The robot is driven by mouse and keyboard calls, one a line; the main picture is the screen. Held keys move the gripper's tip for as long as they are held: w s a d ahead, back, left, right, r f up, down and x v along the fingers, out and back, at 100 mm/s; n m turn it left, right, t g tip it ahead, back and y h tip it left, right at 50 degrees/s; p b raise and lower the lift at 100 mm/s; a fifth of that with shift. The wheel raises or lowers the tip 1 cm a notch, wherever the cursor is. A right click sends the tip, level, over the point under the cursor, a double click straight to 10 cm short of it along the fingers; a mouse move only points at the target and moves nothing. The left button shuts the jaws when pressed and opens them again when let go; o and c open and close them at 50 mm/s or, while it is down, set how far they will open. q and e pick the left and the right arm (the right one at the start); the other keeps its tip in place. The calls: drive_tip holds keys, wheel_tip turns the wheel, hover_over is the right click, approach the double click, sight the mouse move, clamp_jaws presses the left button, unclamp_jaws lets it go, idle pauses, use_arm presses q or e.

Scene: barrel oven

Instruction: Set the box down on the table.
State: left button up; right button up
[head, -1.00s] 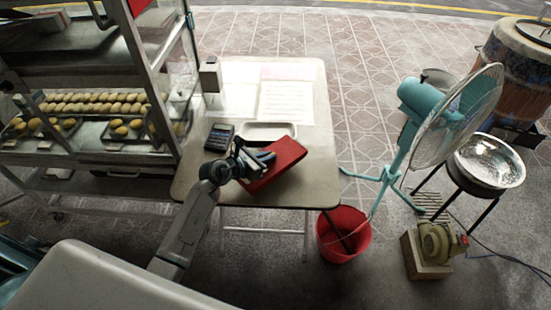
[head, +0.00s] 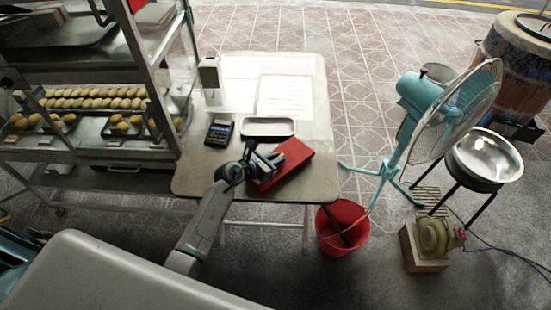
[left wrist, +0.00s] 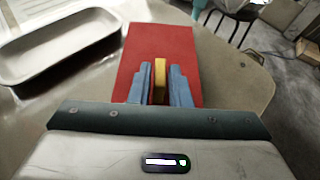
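The box (head: 288,172) is red and lies flat at the table's front right, by the look of it on the table top. My left gripper (head: 276,160) is over the box's left part in the head view. In the left wrist view the box (left wrist: 178,45) lies beneath the blue fingers (left wrist: 160,85). A narrow yellow piece (left wrist: 160,75) stands up from the box between the fingers, which look closed against its sides. The table (head: 210,183) is pale with rounded corners. My right gripper is not in view.
A white tray (head: 268,127) sits just behind the box, with a dark calculator (head: 219,132) to its left. Papers (head: 286,97) lie farther back. A red bucket (head: 342,240) and a teal fan (head: 440,110) stand right of the table. A food rack (head: 100,150) is at left.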

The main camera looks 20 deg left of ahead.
use_arm(q)
drive_tip(key=shift+o, duration=1.1)
drive_tip(key=shift+r, duration=0.25)
wheel_tip(320, 180, up, 4)
drive_tip(key=b, duration=0.1)
hover_over(252, 181)
drive_tip(key=shift+w+f, duration=0.1)
drive_tip(key=shift+f, duration=0.05)
drive_tip(key=shift+s+a+r, duration=0.2)
drive_tip(key=shift+s+r, duration=0.2)
drive_tip(key=shift+s, duration=0.15)
